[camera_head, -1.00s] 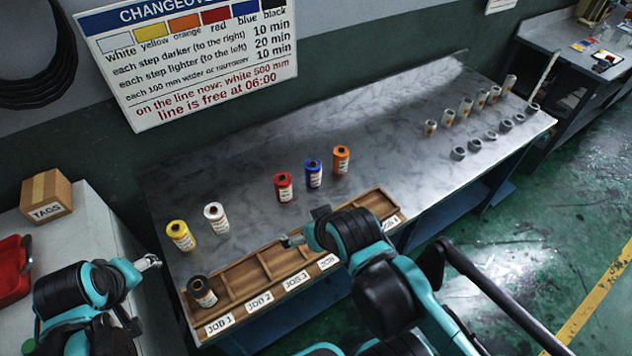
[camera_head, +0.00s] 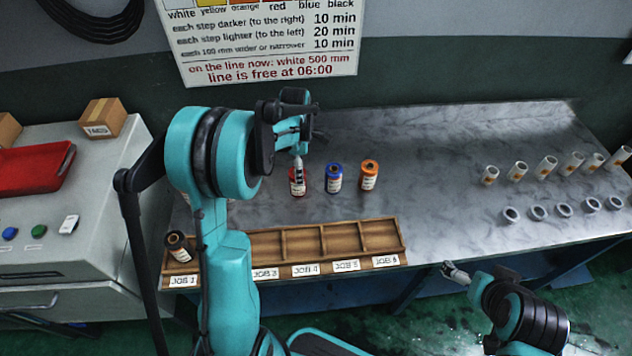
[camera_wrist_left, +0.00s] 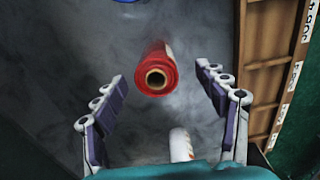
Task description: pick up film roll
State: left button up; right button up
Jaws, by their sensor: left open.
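The red film roll (camera_head: 298,184) stands upright on the bench, its open core facing up in the left wrist view (camera_wrist_left: 157,72). My left gripper (camera_head: 298,160) is above it, open, with its fingers (camera_wrist_left: 160,80) on either side of the roll and gaps to both. A blue roll (camera_head: 333,178) and an orange roll (camera_head: 369,175) stand to the right of the red one. A black roll (camera_head: 178,246) stands in the tray's JOB 1 end. A white roll (camera_wrist_left: 181,145) shows between the finger bases. My right gripper (camera_head: 455,272) is away from the rolls, before the bench; its jaws are too small to judge.
The wooden tray (camera_head: 283,261) with labelled compartments lies along the bench's front edge. Several pale cores (camera_head: 547,167) and grey rings (camera_head: 538,213) stand at the right. A red bin (camera_head: 35,168) and a TAGS box (camera_head: 103,118) are at the left. The middle-right bench is clear.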

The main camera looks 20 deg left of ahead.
pick_arm(q)
jog(key=shift+a+f, duration=0.15)
jog(key=shift+f, duration=0.5)
jog(key=f, duration=0.1)
jog(key=f+b, duration=0.1)
jog(key=f, duration=0.1)
jog(key=f+b, duration=0.1)
jog(key=f, duration=0.1)
jog(key=shift+w+a+f, duration=0.15)
jog(key=shift+a, duration=0.2)
jog(key=shift+c, duration=0.9)
jog(key=c, duration=1.2)
